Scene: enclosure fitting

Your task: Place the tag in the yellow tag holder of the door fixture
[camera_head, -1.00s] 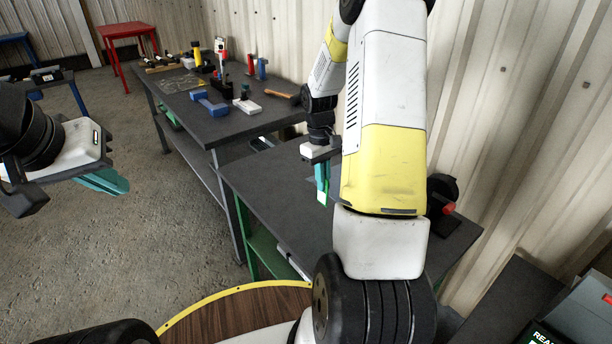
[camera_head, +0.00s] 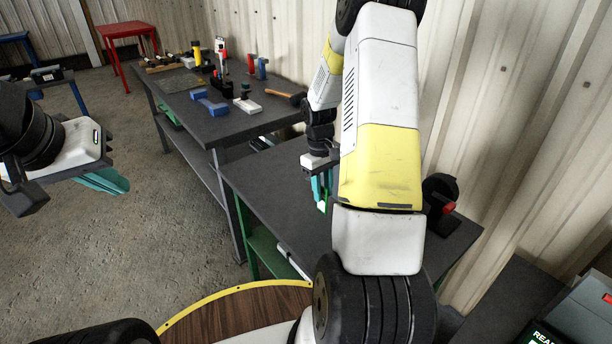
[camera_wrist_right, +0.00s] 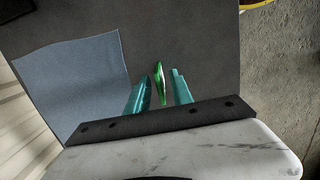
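A thin green piece, which looks like the tag (camera_wrist_right: 160,83), stands edge-on between the teal fingers of my right gripper (camera_wrist_right: 161,90). In the right wrist view a gap shows on each side of it, so the fingers look open around it. In the head view the right gripper (camera_head: 322,188) points down at the near dark table, with the green piece at its tips. My left gripper (camera_head: 103,181) hangs over the floor at the left, seemingly empty; its finger gap is not clear. I cannot make out the door fixture or its yellow tag holder.
The near table (camera_head: 265,185) is mostly bare; a blue-grey mat (camera_wrist_right: 75,85) lies on it. A black round item with a red part (camera_head: 448,207) stands at its right, behind my arm. The far table (camera_head: 225,125) holds several tools. A corrugated wall stands close behind.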

